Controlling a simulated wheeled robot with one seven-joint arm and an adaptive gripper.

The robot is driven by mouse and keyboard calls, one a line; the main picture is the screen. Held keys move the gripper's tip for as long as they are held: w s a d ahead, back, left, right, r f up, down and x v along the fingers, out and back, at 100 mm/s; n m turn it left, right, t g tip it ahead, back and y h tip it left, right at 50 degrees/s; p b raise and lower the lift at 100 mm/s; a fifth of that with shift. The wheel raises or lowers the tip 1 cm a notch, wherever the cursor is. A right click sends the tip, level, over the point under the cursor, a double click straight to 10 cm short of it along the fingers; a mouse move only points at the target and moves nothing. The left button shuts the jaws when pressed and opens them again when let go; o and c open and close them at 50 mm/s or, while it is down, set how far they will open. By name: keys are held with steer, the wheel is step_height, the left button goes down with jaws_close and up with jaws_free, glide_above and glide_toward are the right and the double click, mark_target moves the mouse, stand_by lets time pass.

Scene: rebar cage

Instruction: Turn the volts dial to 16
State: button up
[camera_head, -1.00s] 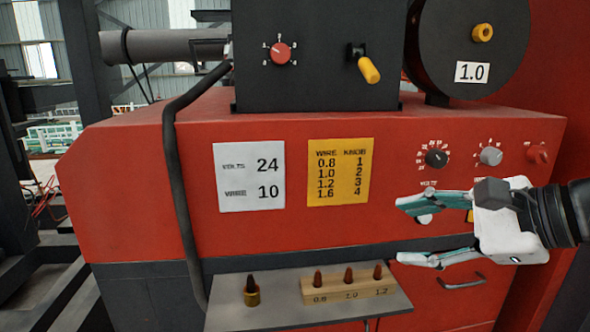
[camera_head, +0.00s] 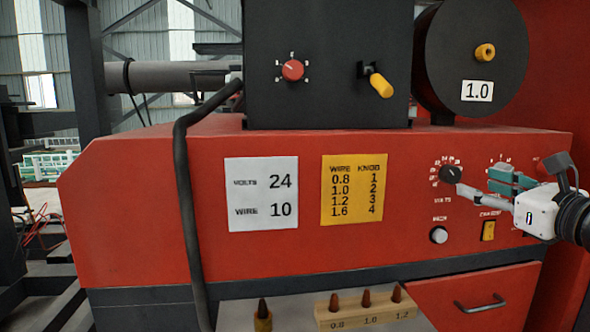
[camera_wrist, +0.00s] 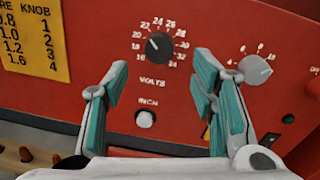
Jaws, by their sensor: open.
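The volts dial (camera_wrist: 159,45) is a round black knob on the red panel, ringed by white numbers from 16 at lower left to 34 at lower right. Its pale mark seems to point up and left, around 20 to 22. In the head view the dial (camera_head: 451,174) sits right of the yellow chart. My gripper (camera_wrist: 158,78) is open and empty, its teal fingers wide apart, with the dial beyond and between them in the picture. In the head view my gripper (camera_head: 482,188) overlaps the panel just right of the dial; contact cannot be told.
A second grey knob (camera_wrist: 255,70) is right of the volts dial. A white button (camera_wrist: 145,119) is below it. A yellow switch (camera_head: 488,231) lies under my gripper. A white card (camera_head: 262,194) reads volts 24, wire 10. A shelf with a wooden tip block (camera_head: 365,310) is below.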

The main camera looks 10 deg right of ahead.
mark_target(455, 177)
steer(key=shift+w+a, duration=0.2)
steer(key=shift+w, duration=1.4)
steer(key=shift+w+a, duration=0.15)
steer(key=shift+w, duration=1.4)
steer(key=c, duration=1.1)
